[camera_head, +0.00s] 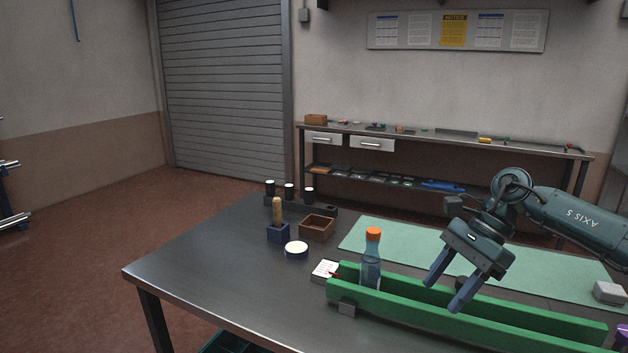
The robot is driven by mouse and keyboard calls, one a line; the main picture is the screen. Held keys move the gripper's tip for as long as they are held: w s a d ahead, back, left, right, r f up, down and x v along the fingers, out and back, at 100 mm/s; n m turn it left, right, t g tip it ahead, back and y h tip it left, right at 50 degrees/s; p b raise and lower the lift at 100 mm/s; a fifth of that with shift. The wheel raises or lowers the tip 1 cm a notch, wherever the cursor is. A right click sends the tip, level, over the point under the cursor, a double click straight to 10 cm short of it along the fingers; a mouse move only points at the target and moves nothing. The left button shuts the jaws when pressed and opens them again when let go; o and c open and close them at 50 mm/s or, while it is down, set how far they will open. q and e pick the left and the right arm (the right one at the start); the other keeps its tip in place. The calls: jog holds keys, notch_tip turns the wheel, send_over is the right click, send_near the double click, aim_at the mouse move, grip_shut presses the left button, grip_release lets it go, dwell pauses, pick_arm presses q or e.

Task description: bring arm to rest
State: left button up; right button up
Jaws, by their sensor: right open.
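My right arm comes in from the right edge. Its gripper (447,296) is open, with two blue fingers spread apart and pointing down and left. Nothing shows between the fingers. It hangs over the green channel (430,317), to the right of a clear bottle with an orange cap (371,262). The bottle stands upright at the channel's left end, apart from the gripper. A small dark thing behind the fingers is partly hidden. My left gripper does not show.
The metal table (215,282) carries a green mat (400,247), a brown open box (317,228), a blue block holding a wooden-handled tool (278,228), a round white-topped tin (296,250) and several dark cups behind. A pale block (609,292) lies at right. A workbench (440,139) stands against the wall.

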jog(key=s+a+f+m+t+y, duration=0.2)
jog(key=s+a+m+y, duration=0.1)
jog(key=a+m+y, duration=0.4)
jog(key=s+a+f+m+t+y+p, duration=0.1)
jog(key=s+a+f+m+t+y, duration=0.1)
jog(key=a+m, duration=0.55)
jog(key=s+a+f+m+t+y, duration=0.25)
jog(key=a+m+y, duration=0.2)
jog(key=a, duration=0.55)
jog(key=s+d+f+m+t+h, duration=0.2)
jog(key=s+d+f+m+h, duration=0.3)
jog(key=m, duration=0.6)
jog(key=s+d+f+m+t+h, duration=0.2)
jog(key=s+d+f+m+h, duration=0.3)
jog(key=f+m, duration=0.3)
jog(key=s+d+f+m+t+h+p, duration=0.1)
jog(key=s+d+f+m+h, duration=0.4)
jog(key=m, duration=1.1)
notch_tip(320, 180, down, 3)
jog(key=shift+d+r+t+h, duration=0.15)
jog(key=shift+d+t+h, duration=0.4)
jog(key=shift+d+h, duration=0.25)
jog(key=shift+s+a, duration=0.1)
